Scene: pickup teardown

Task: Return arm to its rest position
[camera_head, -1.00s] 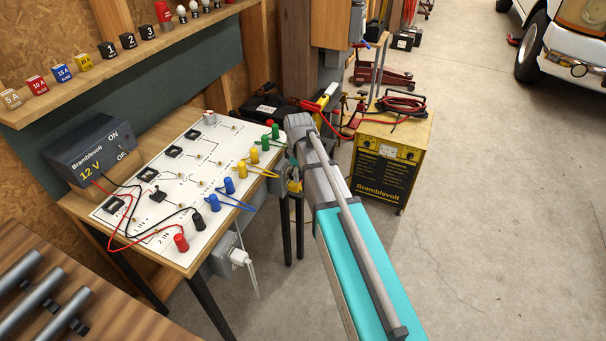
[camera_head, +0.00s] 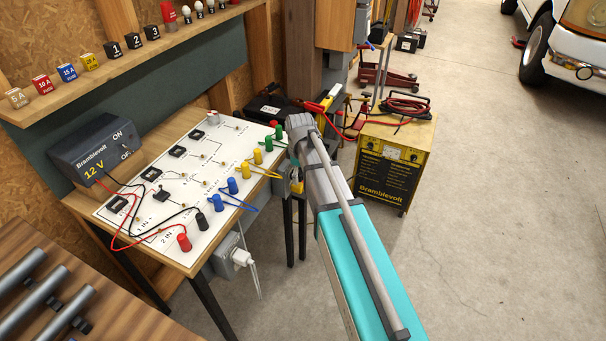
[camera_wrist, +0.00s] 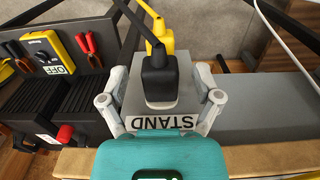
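My arm's teal and grey link (camera_head: 355,250) reaches up from the bottom of the head view, beside the right end of the workbench; my gripper cannot be made out there. In the wrist view my gripper (camera_wrist: 160,73) has its two pale fingers spread wide. A grey stand (camera_wrist: 180,105) labelled STAND lies below the fingers. A black tool (camera_wrist: 159,75) stands on it, between the fingers in the picture, with visible gaps on both sides. A yellow tool (camera_wrist: 159,40) is just behind it.
The workbench carries a white circuit board (camera_head: 130,208) with coloured sockets and a 12 V supply (camera_head: 97,150). A yellow Bramblevolt charger (camera_head: 393,160) stands right of my arm. Floor at right is open.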

